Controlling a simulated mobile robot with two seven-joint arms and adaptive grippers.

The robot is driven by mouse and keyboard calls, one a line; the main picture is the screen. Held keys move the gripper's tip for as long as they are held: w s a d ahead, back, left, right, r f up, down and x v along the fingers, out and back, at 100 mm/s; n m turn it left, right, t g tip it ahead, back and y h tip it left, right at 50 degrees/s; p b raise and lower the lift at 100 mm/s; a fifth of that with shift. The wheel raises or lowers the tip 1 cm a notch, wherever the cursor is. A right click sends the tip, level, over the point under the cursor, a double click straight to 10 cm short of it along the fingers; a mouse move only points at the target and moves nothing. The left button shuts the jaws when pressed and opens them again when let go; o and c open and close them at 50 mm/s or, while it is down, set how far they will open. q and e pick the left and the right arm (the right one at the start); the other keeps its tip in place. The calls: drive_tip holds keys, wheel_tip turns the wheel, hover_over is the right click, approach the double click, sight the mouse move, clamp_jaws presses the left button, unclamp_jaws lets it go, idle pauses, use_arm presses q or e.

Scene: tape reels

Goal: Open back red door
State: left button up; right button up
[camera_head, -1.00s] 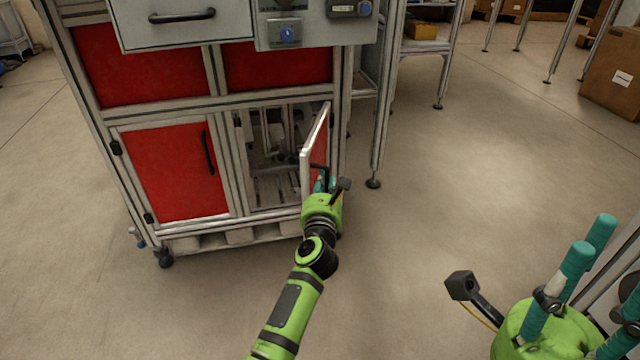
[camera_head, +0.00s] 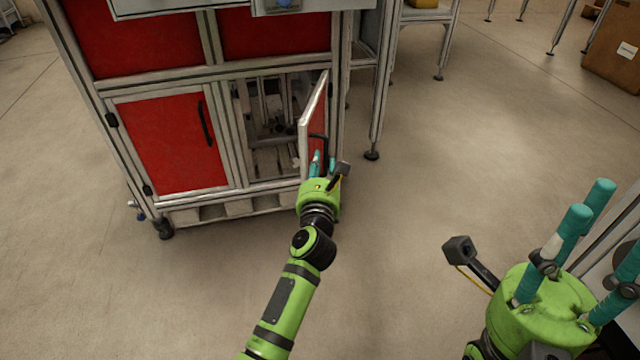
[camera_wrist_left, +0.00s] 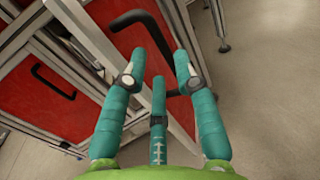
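The lower right red door (camera_head: 317,120) of the metal-framed cabinet stands swung open, seen nearly edge-on in the head view. Its red panel (camera_wrist_left: 125,85) also shows in the left wrist view. My left gripper (camera_head: 323,160) is at the door's outer face, by its black handle (camera_head: 320,140). In the left wrist view, the teal fingers (camera_wrist_left: 160,62) are spread, with the bent handle (camera_wrist_left: 152,22) just beyond and partly behind them. I see no closed grip on it; contact is unclear. My right gripper (camera_head: 590,225) is open and empty at the lower right.
The lower left red door (camera_head: 172,145) is shut, with a black handle. The cabinet interior (camera_head: 270,120) shows behind the open door. A thin metal table leg (camera_head: 376,100) stands right of the cabinet. Floor (camera_head: 450,160) to the right is clear. A cardboard box (camera_head: 612,50) stands far right.

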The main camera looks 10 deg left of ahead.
use_arm(q)
drive_tip(key=s+d, duration=0.1)
drive_tip(key=s, duration=0.6)
drive_tip(key=shift+s+d, duration=0.15)
